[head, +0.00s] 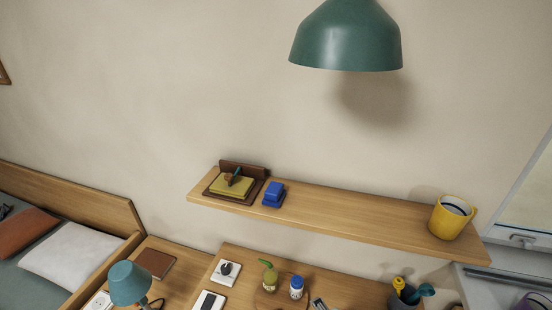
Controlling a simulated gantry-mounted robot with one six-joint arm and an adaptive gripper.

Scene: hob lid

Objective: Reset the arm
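My arm and my gripper are not in the head view. This is the only view given, so I cannot tell the gripper's pose or whether it holds anything. No hob or lid can be made out.
A wooden wall shelf (340,213) carries a yellow item on a brown stand (232,185), a blue block (273,194) and a yellow mug (452,217). A green pendant lamp (346,40) hangs above. Below are a desk (350,290) with small items, a teal lamp (128,283) and a bed (70,250).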

